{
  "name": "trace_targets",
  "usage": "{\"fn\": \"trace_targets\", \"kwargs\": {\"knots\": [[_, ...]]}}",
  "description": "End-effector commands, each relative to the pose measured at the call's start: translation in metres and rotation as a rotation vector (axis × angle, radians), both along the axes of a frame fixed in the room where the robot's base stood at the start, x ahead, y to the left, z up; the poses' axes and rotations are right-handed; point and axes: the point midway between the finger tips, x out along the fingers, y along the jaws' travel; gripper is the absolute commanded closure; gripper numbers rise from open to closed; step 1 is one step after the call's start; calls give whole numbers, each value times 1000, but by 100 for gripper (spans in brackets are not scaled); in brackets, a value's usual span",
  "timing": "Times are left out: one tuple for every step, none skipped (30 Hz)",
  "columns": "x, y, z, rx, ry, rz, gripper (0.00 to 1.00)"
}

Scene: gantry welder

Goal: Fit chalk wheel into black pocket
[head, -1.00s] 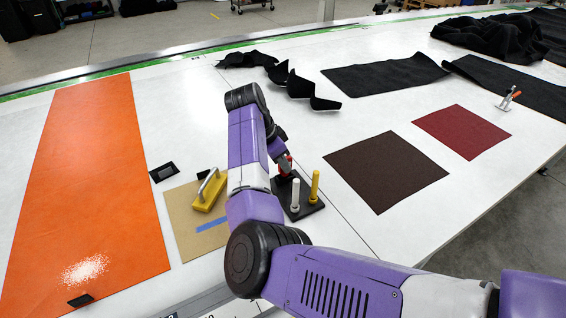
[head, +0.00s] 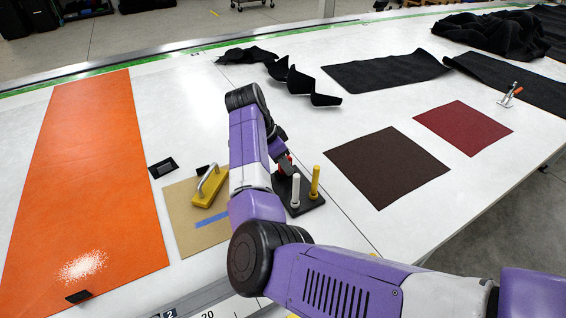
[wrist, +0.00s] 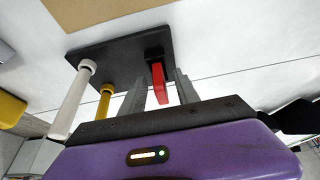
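A black stand (head: 304,205) on the white table holds upright pieces: a white post (head: 295,190), a yellow post (head: 315,182) and a red piece (head: 287,163). I cannot tell which of them is the chalk wheel. In the wrist view, my gripper (wrist: 160,92) is at the stand with its fingers apart, one on each side of the red piece (wrist: 159,82). A gap shows on the left of the red piece; the right finger is close to it. A small black pocket-like frame (head: 154,173) lies beside the orange sheet (head: 92,180).
A yellow block with a metal handle (head: 207,190) sits on a tan board (head: 190,230) with blue tape, left of my arm. Dark brown (head: 386,168) and red (head: 463,128) sheets lie to the right. Black cloth pieces (head: 385,70) lie further back.

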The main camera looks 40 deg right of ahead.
Motion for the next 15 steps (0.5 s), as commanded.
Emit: {"fn": "trace_targets", "kwargs": {"knots": [[0,0,0,0,0,0,62],[0,0,0,0,0,0,62],[0,0,0,0,0,0,62],[0,0,0,0,0,0,62],[0,0,0,0,0,0,62],[0,0,1,0,0,0,62],[0,1,2,0,-1,0,62],[1,2,4,0,-1,0,62],[2,3,7,-1,-2,1,62],[2,4,10,-1,-2,1,62],[2,6,14,-1,-2,1,62],[3,8,19,-2,-3,0,62],[4,10,24,-2,-3,-1,62],[4,12,29,-2,-3,-1,62],[5,14,35,-1,-3,-1,62]]}}
